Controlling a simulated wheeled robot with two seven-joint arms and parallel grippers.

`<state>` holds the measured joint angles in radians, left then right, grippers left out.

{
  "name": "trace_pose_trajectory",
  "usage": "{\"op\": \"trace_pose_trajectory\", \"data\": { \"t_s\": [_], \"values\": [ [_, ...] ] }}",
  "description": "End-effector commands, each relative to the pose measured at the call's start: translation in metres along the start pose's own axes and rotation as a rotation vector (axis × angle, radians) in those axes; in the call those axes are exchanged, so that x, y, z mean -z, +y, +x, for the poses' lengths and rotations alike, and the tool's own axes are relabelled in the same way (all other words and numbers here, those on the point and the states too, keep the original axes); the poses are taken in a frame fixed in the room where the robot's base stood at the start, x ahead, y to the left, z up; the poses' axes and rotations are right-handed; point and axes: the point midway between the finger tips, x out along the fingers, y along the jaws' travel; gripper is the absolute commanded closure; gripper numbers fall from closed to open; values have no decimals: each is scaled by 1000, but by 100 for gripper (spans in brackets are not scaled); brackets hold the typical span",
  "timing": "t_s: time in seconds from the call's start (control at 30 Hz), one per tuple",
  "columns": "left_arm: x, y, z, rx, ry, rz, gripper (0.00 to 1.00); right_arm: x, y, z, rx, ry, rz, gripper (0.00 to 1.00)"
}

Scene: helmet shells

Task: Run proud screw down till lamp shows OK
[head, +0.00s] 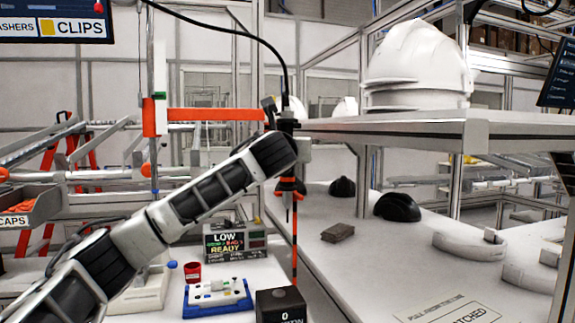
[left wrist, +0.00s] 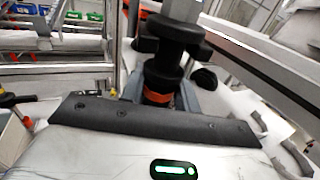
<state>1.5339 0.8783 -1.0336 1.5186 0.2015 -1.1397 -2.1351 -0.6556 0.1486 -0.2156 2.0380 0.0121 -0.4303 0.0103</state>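My left arm reaches in from the lower left of the head view. My left gripper (left wrist: 168,88) has its grey fingers on both sides of a black driver (left wrist: 160,72) with an orange band, and appears shut on it. In the head view the driver (head: 287,126) hangs upright from a black cable, partly hidden by my wrist. A display (head: 234,241) on the bench reads LOW and READY. A blue fixture (head: 217,309) holding a pale part (head: 217,287) stands in front of it. The proud screw is too small to make out. My right gripper is out of view.
A red cup (head: 192,272) and a black box showing 0 (head: 280,306) flank the blue fixture. White helmets (head: 415,62) stand on a shelf at right. Black shells (head: 397,207) and curved white parts lie on the right-hand bench. An orange rail (head: 205,115) runs behind my arm.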

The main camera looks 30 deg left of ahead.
Motion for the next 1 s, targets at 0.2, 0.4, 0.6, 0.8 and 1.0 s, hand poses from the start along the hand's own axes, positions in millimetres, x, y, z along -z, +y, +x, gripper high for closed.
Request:
{"op": "trace_pose_trajectory", "data": {
  "t_s": [0.2,0.4,0.6,0.8,1.0],
  "values": [
    [-2,0,-1,1,-5,-2,100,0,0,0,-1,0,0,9],
    [-4,21,2,-4,-2,-1,100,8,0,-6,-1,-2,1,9],
    [-4,59,5,-16,0,2,100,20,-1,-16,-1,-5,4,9],
    [-1,70,6,-6,1,0,100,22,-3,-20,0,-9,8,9],
    [0,68,6,-2,1,-1,100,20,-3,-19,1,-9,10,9]
  ]
}}
